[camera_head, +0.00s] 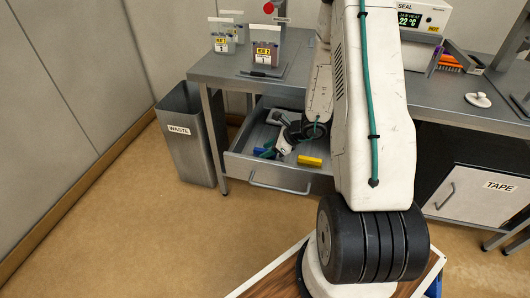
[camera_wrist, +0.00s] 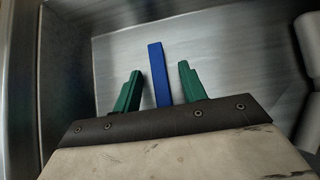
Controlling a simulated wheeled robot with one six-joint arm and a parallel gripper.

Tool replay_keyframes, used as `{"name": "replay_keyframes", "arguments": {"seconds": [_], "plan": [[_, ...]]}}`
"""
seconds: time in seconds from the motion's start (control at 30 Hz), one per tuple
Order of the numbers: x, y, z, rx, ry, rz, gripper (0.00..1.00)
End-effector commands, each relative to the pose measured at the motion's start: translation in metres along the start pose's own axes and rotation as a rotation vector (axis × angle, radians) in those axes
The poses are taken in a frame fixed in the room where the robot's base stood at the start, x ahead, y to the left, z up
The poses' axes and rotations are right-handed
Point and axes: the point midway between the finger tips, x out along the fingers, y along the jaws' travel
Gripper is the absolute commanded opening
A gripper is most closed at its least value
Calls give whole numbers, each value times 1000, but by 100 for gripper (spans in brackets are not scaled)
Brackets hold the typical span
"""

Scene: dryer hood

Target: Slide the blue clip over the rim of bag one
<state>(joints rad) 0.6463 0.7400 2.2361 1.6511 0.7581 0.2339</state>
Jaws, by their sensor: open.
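The blue clip (camera_wrist: 157,68) is a long flat bar lying on the metal floor of the open drawer. My gripper (camera_wrist: 160,70) is open, its two green fingers on either side of the clip with a gap to each. In the head view my gripper (camera_head: 269,149) is low inside the drawer, and only a little of the blue clip (camera_head: 259,152) shows beside it. Labelled bags stand on the table's left part: one in front (camera_head: 264,53) and others behind it (camera_head: 223,43). Their labels are too small to tell which is bag one.
The drawer (camera_head: 284,180) also holds a yellow clip (camera_head: 310,161); its walls stand close around my gripper. A waste bin (camera_head: 184,135) is left of the table. A sealing machine (camera_head: 424,30) and a white knob-like object (camera_head: 478,99) are on the right. The floor in front is clear.

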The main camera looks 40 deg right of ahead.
Motion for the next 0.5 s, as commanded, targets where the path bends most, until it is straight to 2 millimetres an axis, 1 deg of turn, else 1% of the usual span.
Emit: {"name": "replay_keyframes", "arguments": {"seconds": [0.07,0.1,0.17,0.2,0.23,0.27,0.5], "plan": [[0,0,0,0,0,0,42],[0,0,0,0,0,0,39],[0,0,0,0,0,0,22],[0,0,0,0,0,0,11],[0,0,0,0,0,0,3],[0,0,0,0,0,0,0],[-1,0,0,0,0,0,0]]}}
